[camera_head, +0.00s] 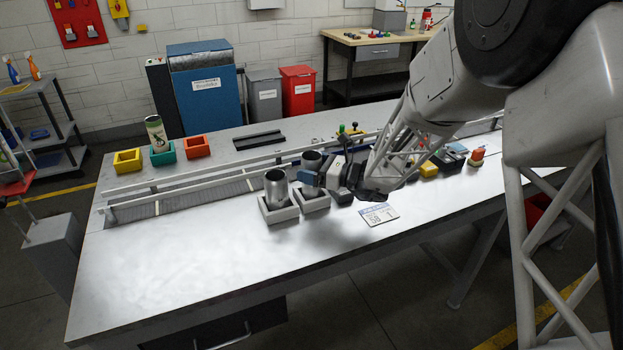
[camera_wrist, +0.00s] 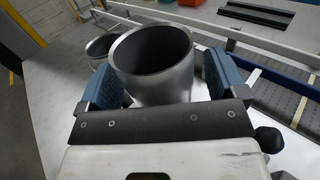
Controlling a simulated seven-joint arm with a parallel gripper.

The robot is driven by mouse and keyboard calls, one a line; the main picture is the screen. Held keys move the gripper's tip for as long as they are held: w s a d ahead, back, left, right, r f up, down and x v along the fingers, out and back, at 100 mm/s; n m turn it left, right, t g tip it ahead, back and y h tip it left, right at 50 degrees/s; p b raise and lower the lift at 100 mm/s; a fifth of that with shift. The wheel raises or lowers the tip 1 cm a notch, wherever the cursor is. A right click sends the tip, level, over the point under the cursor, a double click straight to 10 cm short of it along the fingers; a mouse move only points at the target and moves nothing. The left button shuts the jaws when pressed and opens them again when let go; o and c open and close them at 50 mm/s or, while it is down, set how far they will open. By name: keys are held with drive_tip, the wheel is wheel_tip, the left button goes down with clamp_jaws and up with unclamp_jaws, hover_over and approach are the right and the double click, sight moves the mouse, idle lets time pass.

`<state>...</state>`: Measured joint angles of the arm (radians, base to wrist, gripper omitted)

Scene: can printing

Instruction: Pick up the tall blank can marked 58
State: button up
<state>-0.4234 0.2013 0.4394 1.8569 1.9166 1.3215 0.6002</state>
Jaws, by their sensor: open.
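Two bare metal cans stand upright in grey square holders on the white table. The left can (camera_head: 276,188) is clear of my gripper; it also shows behind at upper left in the wrist view (camera_wrist: 101,46). The right can (camera_head: 312,160) is at my gripper (camera_head: 322,177). In the wrist view this nearer can (camera_wrist: 155,75) stands between the two blue fingers of my open gripper (camera_wrist: 160,76), with a gap at the right finger. Contact at the left finger is unclear. No number is readable on either can. A card (camera_head: 380,214) reading 58 and 1 lies on the table.
A railed conveyor (camera_head: 215,182) runs behind the cans. Yellow (camera_head: 127,161), teal (camera_head: 166,155) and red (camera_head: 196,147) bins stand beyond it, with a printed can (camera_head: 155,132) in the teal one. Small coloured items sit at right. The table's front left is clear.

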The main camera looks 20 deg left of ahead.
sight(321, 159)
drive_tip(key=shift+c, duration=0.5)
drive_tip(key=c, duration=0.9)
drive_tip(key=shift+r, duration=0.1)
drive_tip(key=shift+r, duration=1.5)
drive_tip(key=shift+s+d+r, duration=0.2)
drive_tip(key=shift+s, duration=0.05)
drive_tip(key=s+d+r, duration=0.1)
drive_tip(key=s+d, duration=0.7)
drive_tip(key=s, duration=0.4)
drive_tip(key=shift+s+d+r, duration=0.2)
drive_tip(key=shift+s+d, duration=0.1)
drive_tip(key=shift+d, duration=0.1)
